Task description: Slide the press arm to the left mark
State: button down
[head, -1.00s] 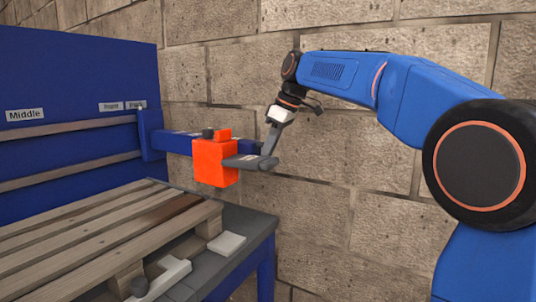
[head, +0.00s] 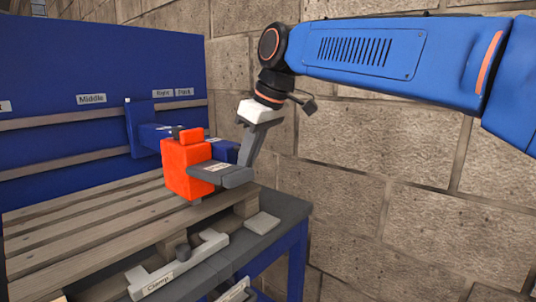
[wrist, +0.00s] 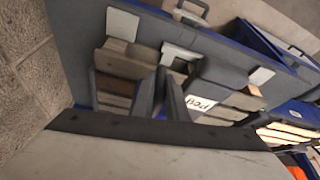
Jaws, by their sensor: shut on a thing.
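A grey labelled handle (head: 208,168) sticks out from the orange block. My gripper (head: 238,177) is shut on the handle at its right end. In the wrist view my two dark fingers (wrist: 171,95) are close together beside the labelled grey part. A label at the left picture edge is cut off and unreadable.
A slatted wooden pallet (head: 85,225) lies below the orange block. A grey clamp (head: 178,262) sits along the table's front edge, with a pale pad (head: 262,223) near the corner. A stone block wall (head: 400,170) stands close behind and right of my arm.

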jog(key=s+a, duration=1)
jog(key=s, duration=0.3)
jog(key=s+a, duration=1.1)
jog(key=s, duration=0.2)
jog(key=shift+s, duration=0.4)
jog(key=shift+r, duration=0.1)
jog(key=c, duration=2)
grip_release()
jog(key=shift+s+a, duration=0.1)
jog(key=shift+c, duration=0.2)
jog(key=v, duration=1.7)
jog(key=shift+d+r, duration=0.15)
jog(key=shift+d, duration=0.05)
